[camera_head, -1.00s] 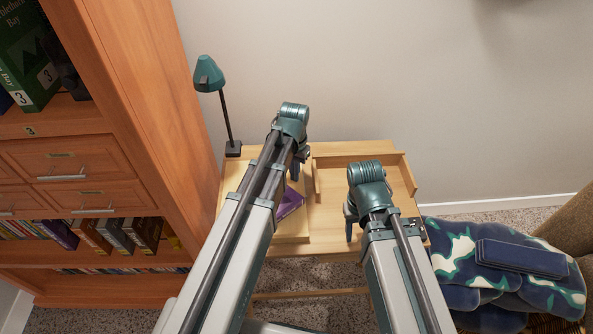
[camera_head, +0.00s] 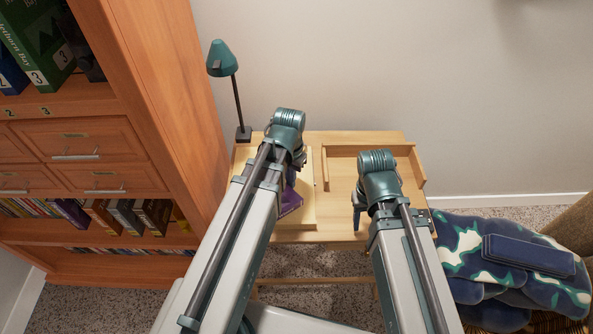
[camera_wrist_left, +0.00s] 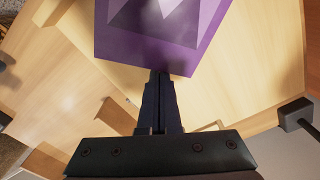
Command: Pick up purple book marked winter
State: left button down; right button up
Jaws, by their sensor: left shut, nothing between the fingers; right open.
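A purple book (camera_head: 291,203) lies on a pale wooden board on the desk, mostly hidden behind my left arm in the head view. In the left wrist view the purple book (camera_wrist_left: 160,50) fills the top middle, with a grey and white pattern on its cover; no title can be read. My left gripper (camera_wrist_left: 158,78) is shut and empty, its fingertips at the book's near edge; I cannot tell whether they touch it. In the head view the left gripper (camera_head: 293,178) is partly hidden by its wrist. My right gripper (camera_head: 357,214) is open and empty over the desk's right part.
The wooden desk (camera_head: 340,222) has a raised rim at its back right. A green lamp (camera_head: 222,60) stands at its back left corner. A tall bookcase (camera_head: 170,90) is close on the left. A chair with a blue patterned cover (camera_head: 470,240) stands at right.

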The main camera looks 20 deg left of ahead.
pick_arm(q)
jog(key=shift+w, duration=0.15)
jog(key=shift+w+d, duration=0.1)
jog(key=shift+w, duration=0.35)
jog(key=w, duration=0.3)
jog(key=shift+w+d+r+p, duration=0.1)
jog(key=shift+d+r+p, duration=0.2)
jog(key=shift+d, duration=0.1)
pick_arm(e)
jog(key=shift+w+d+r, duration=0.15)
jog(key=shift+d+r, duration=0.05)
jog(key=shift+r, duration=0.15)
pick_arm(q)
jog(key=c, duration=1.5)
grip_release()
jog(key=r+p, duration=0.9)
jog(key=shift+s+r, duration=0.2)
jog(key=shift+c, duration=0.2)
pick_arm(e)
notch_tip(320, 180, up, 9)
jog(key=shift+r, duration=0.15)
